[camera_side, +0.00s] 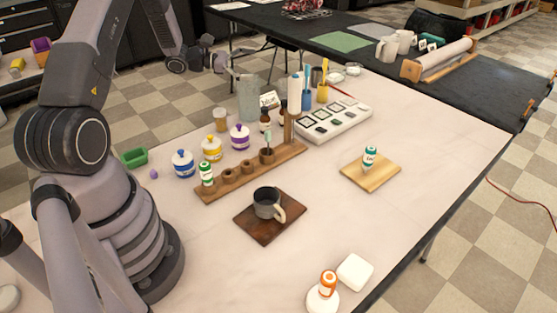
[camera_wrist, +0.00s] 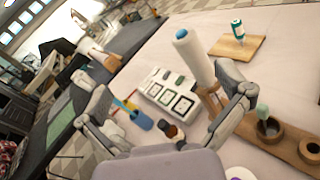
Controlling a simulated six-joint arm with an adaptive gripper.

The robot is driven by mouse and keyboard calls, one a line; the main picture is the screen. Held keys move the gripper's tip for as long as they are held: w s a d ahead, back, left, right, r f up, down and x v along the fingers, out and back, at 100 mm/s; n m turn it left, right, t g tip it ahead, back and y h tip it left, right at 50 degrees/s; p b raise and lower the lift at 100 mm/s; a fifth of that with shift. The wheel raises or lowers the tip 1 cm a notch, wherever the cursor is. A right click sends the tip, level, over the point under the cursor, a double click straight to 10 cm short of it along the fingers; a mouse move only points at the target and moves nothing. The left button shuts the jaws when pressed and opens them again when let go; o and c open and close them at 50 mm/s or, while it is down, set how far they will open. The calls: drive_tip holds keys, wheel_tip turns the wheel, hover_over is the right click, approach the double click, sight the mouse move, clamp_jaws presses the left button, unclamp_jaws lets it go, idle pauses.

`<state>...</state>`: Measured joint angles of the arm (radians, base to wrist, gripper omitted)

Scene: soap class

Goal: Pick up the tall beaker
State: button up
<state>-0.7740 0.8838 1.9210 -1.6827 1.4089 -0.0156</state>
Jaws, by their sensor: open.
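A tall grey cylinder (camera_side: 248,99), which looks like the tall beaker, stands upright on the table behind the jars in the side view. I cannot make it out in the wrist view. My gripper (camera_side: 226,62) is above and just left of the cylinder's top in the side view; whether they touch is unclear. In the wrist view, its two fingers (camera_wrist: 166,92) are spread wide, with nothing held between them.
Lidded jars (camera_side: 211,149) and a wooden holder rack (camera_side: 240,177) stand in front. A white roll with a blue top (camera_wrist: 194,55), brown bottles (camera_wrist: 171,131) and a sample tray (camera_wrist: 170,92) are close by. A mug (camera_side: 267,203) sits on a dark board.

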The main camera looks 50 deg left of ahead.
sight(239, 90)
drive_tip(key=s+a+f+n+t+y, duration=0.1)
drive_tip(key=a+f+n+y, duration=0.2)
drive_tip(key=a+f, duration=0.2)
drive_tip(key=s+a+f+n+t+y, duration=0.1)
drive_tip(key=a+f+n+t+y, duration=0.1)
drive_tip(key=a+f+n+y, duration=0.1)
drive_tip(key=s+a+f+n+t+y, duration=0.1)
drive_tip(key=s+a+f+n+y, duration=0.1)
drive_tip(key=a+f, duration=0.5)
drive_tip(key=shift+a+f+n+t+y, duration=0.1)
drive_tip(key=shift+n+t+y, duration=0.3)
drive_tip(key=shift+n+y, duration=0.65)
drive_tip(key=shift+w+a+f+n, duration=0.1)
drive_tip(key=shift+w+f+n, duration=0.05)
drive_tip(key=shift+w+n, duration=0.25)
drive_tip(key=w, duration=0.7)
drive_tip(key=shift+w, duration=0.35)
drive_tip(key=shift+w+d+r, duration=0.1)
drive_tip(key=shift+w, duration=0.8)
drive_tip(key=shift+w+d+r, duration=0.15)
drive_tip(key=shift+w, duration=0.7)
drive_tip(key=shift+w+d+r, duration=0.1)
drive_tip(key=shift+w, duration=0.8)
drive_tip(key=c, duration=1)
drive_tip(key=shift+r, duration=0.1)
drive_tip(key=shift+c, duration=0.2)
drive_tip(key=shift+r, duration=0.15)
